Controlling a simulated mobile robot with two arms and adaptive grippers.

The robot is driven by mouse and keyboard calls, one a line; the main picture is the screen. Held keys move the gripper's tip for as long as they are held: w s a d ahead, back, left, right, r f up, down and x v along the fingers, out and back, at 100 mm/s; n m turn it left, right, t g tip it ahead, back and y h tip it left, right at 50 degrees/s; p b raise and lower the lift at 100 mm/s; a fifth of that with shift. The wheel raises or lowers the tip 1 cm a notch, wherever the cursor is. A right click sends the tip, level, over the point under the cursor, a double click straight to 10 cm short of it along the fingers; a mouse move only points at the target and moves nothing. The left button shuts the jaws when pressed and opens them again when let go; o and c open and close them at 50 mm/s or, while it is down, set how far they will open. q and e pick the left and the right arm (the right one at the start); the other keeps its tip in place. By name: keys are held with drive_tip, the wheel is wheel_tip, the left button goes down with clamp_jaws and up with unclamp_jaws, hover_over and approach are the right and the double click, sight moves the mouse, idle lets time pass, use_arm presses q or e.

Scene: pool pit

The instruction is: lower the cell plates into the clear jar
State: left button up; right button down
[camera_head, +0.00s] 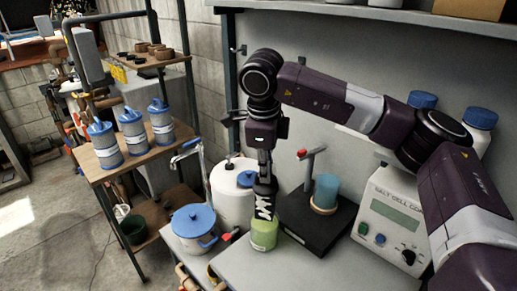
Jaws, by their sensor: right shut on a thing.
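My right gripper (264,212) points straight down over the grey counter and is shut on the top of a short light-green cylinder (264,234). The cylinder is upright; I cannot tell whether its base touches the counter. I cannot tell cell plates apart from it at this size. A teal, see-through-looking cylinder (326,188), possibly the clear jar, stands upright in a tan ring (323,210) on a black base (310,231), right of my gripper and apart from it. My left gripper is out of view.
A salt cell control box (392,222) stands right of the black base. A red-tipped post (309,168) rises behind it. A blue-lidded pot (194,222) and a white container (232,206) stand left of my gripper. A wooden rack (138,150) holds blue-topped canisters (132,131).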

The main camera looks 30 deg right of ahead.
sight(264, 205)
drive_tip(key=shift+w+d+r+m, duration=0.2)
drive_tip(key=shift+w+r+m, duration=0.25)
drive_tip(key=shift+w+m, duration=0.15)
drive_tip(key=shift+w+r+m, duration=0.1)
drive_tip(key=shift+w+m, duration=0.2)
drive_tip(key=shift+d, duration=0.1)
drive_tip(key=shift+s+f+b, duration=0.25)
drive_tip(key=shift+f+b, duration=0.3)
drive_tip(key=shift+f, duration=0.3)
drive_tip(key=shift+w+f+b, duration=0.1)
drive_tip(key=shift+f+b, duration=0.85)
drive_tip(key=shift+f, duration=0.75)
drive_tip(key=shift+f+b, duration=1.3)
drive_tip(key=shift+f, duration=1.05)
use_arm(q)
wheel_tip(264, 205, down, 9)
drive_tip(key=b, duration=0.3)
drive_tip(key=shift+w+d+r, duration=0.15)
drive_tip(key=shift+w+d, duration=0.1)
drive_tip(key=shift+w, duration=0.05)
use_arm(e)
drive_tip(key=shift+f, duration=2.2)
use_arm(q)
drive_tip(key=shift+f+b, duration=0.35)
drive_tip(key=shift+b, duration=0.15)
use_arm(e)
drive_tip(key=shift+f, duration=0.25)
